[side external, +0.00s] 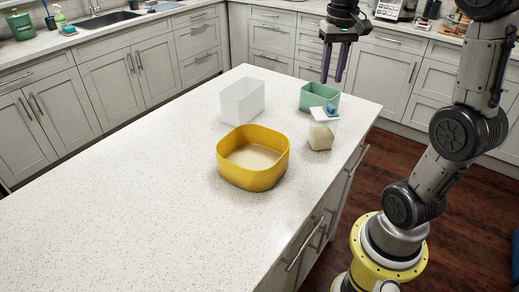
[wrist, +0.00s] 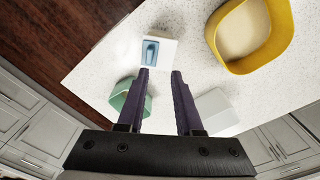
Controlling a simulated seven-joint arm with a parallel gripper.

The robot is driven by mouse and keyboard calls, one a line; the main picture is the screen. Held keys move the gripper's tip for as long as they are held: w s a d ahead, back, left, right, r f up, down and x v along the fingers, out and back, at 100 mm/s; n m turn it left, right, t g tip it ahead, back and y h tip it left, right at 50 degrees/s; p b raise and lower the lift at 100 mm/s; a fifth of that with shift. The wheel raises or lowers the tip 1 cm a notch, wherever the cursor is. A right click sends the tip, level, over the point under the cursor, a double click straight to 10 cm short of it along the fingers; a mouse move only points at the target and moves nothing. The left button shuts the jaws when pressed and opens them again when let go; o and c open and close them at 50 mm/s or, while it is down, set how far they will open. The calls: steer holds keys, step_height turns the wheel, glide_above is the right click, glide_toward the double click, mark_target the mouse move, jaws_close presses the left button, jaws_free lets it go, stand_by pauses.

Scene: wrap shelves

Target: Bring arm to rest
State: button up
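My gripper (side external: 332,78) hangs in the air with its fingers pointing down, above the back right of the island counter. In the wrist view its two dark purple fingers (wrist: 160,73) are apart with nothing between them. The blue item (wrist: 151,51) and white square (wrist: 166,56) show beyond the fingertips in the wrist view. A green open box (side external: 312,97) stands behind the jar.
A yellow round-cornered bin (side external: 253,176) stands left of the jar, and a white box (side external: 242,101) stands behind it. The pale speckled counter (side external: 130,200) is bare at front and left. Cabinets (side external: 140,70) line the back; dark wooden floor (side external: 470,200) lies right.

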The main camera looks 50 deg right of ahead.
steer(key=s+a+r+n+t, duration=0.2)
steer(key=s+a+n, duration=0.2)
steer(key=a, duration=0.7)
steer(key=s+a+f+n+t, duration=0.3)
steer(key=s+a+f+n, duration=0.1)
steer(key=s+a+f, duration=0.2)
steer(key=shift+s+f, duration=0.25)
steer(key=shift+f, duration=0.3)
steer(key=shift+a, duration=0.1)
stand_by(1.9)
